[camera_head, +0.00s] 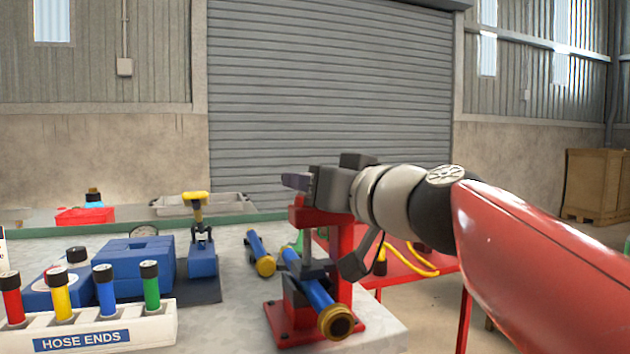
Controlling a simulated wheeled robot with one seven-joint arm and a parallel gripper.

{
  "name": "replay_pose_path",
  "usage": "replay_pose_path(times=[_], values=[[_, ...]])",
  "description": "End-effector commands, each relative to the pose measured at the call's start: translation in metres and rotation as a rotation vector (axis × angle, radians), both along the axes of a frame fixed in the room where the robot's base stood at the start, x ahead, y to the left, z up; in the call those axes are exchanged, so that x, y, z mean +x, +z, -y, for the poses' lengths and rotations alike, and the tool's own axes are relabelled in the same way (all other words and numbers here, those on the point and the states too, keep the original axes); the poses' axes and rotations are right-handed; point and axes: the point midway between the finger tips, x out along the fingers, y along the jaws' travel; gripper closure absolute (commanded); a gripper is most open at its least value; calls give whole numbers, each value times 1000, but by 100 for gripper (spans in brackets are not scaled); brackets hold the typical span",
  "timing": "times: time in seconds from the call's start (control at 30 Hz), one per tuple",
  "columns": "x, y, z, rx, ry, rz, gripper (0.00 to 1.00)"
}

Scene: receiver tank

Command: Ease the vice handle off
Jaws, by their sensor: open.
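The vice (343,240) is a red frame with a red base, bolted near the front right corner of the bench. Its dark jaws sit around a blue cylinder (320,296) with a brass end, which lies tilted toward me. A dark lever with a thick end (354,266), seemingly the vice handle, hangs to the right of the red post, under my wrist. My gripper (297,182) is open, pointing left just above the top of the vice. The gripper is seen side-on, and whether it touches the vice cannot be told.
A white hose ends rack (95,335) holds several coloured pieces at front left. Blue blocks (137,265) and a yellow-topped tool (199,215) stand behind it. Another blue cylinder (259,252) lies left of the vice. A red table (405,266) with a yellow hose stands behind right.

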Motion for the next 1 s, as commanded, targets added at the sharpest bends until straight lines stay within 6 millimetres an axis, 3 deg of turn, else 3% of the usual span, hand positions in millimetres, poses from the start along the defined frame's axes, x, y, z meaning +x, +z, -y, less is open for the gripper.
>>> replay_pose_path(times=[0.2, 0.57, 1.0], values=[[0, 0, 0, 0, 0, 0, 52], [0, 0, 0, 0, 0, 0, 96], [2, -5, 2, 1, 114, 1, 96]])
